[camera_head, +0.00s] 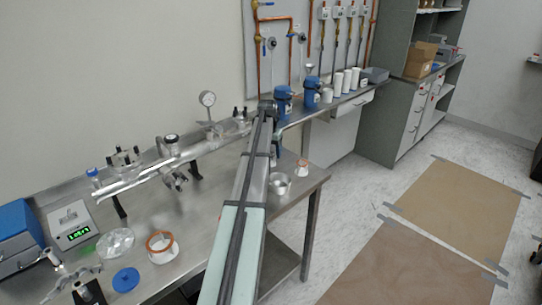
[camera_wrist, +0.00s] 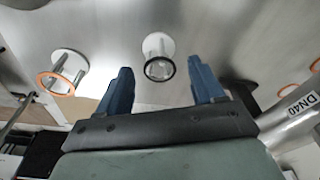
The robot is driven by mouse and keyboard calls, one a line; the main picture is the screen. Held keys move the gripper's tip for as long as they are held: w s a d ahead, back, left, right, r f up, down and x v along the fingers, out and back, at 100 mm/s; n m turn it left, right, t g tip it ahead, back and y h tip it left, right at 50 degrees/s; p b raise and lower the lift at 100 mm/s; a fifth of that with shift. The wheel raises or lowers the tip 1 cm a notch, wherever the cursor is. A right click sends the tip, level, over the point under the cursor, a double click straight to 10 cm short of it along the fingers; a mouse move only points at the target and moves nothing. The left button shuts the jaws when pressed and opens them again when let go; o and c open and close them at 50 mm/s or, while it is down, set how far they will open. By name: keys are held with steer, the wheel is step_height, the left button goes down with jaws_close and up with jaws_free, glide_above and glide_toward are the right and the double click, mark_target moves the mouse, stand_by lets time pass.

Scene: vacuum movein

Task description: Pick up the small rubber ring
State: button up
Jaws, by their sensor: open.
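A small dark ring (camera_wrist: 160,68) rims the end of a short pale metal fitting in the wrist view, and it looks like rubber. My gripper (camera_wrist: 160,64) is open, with its blue fingers on either side of that fitting in the picture. I cannot tell the distance between them, and no contact shows. A larger orange ring (camera_wrist: 55,84) sits on another pale fitting to the left. In the head view my arm covers most of the gripper. There an orange ring (camera_head: 160,241) lies on a white fitting at the front of the bench, and a smaller orange-topped fitting (camera_head: 303,163) stands near the right edge.
A metal cup (camera_head: 279,186) stands beside my arm on the steel bench (camera_head: 205,235). A long metal tube assembly (camera_head: 160,168) with a gauge runs along the back. A blue lid (camera_head: 126,280) and clear dish (camera_head: 115,243) lie front left. Shelving (camera_head: 390,125) stands far right.

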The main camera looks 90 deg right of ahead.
steer(key=c, duration=1)
steer(key=shift+r, duration=0.15)
step_height(320, 180, up, 10)
steer(key=w+a+r+n, duration=0.1)
steer(key=w+r+n, duration=0.2)
steer(key=w, duration=0.9)
steer(key=w+a+r+n, duration=0.1)
steer(key=w+r+n, duration=0.2)
steer(key=w+r, duration=0.4)
steer(key=w, duration=0.5)
steer(key=shift+w+t, duration=0.3)
